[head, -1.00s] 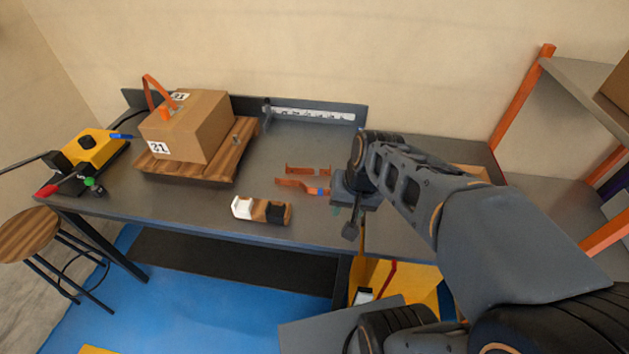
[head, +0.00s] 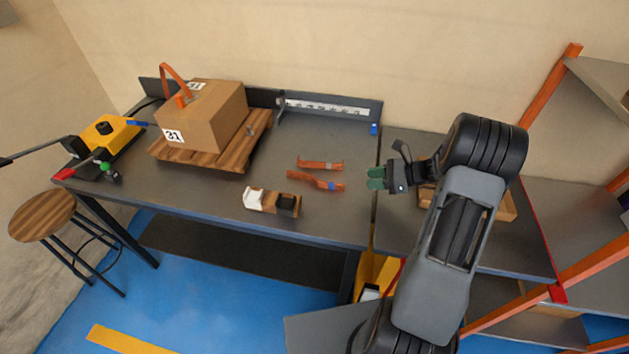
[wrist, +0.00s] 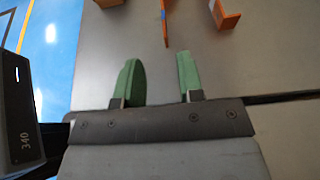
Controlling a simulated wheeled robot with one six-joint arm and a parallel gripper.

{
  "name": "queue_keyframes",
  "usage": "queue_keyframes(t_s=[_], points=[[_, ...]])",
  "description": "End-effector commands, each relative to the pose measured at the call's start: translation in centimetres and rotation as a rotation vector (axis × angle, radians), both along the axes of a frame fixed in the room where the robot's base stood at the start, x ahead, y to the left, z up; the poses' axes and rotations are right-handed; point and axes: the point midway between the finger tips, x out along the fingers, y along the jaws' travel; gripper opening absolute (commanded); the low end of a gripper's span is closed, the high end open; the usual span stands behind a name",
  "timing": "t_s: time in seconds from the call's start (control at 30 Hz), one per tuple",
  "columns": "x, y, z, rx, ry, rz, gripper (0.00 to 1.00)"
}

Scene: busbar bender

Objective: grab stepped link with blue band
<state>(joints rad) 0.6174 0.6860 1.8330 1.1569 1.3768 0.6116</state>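Two copper-orange links lie close together on the grey table. The nearer stepped link (head: 312,180) has a blue band near its right end. The farther link (head: 320,165) has a greyish band. In the wrist view, the blue-banded link (wrist: 163,20) points toward the gap between my fingers, beyond the fingertips, and the other link (wrist: 226,17) is to its right; both are cut by the top edge. My gripper (head: 374,178) is open and empty, to the right of the links and apart from them. Its green finger pads (wrist: 160,75) show in the wrist view.
A wooden block with white and black holders (head: 272,202) sits at the table's (head: 215,195) front. A cardboard box (head: 212,112) on a wooden pallet and a yellow bender (head: 108,130) are farther left. A small blue item (head: 374,129) stands behind. A wooden tray (head: 507,208) is on the right.

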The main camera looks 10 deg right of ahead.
Motion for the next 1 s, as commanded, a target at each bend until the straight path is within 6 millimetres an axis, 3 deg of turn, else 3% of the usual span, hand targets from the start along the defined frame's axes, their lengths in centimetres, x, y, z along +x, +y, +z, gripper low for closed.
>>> queue_keyframes(t_s=[0.3,0.67,1.0], points=[[2.0,4.7,-2.2,0.009,0.006,-0.003,0.35],[3.0,6.9,-3.2,0.007,0.004,-0.005,0.35],[4.7,10.3,-4.9,0.007,0.004,-0.004,0.35]])
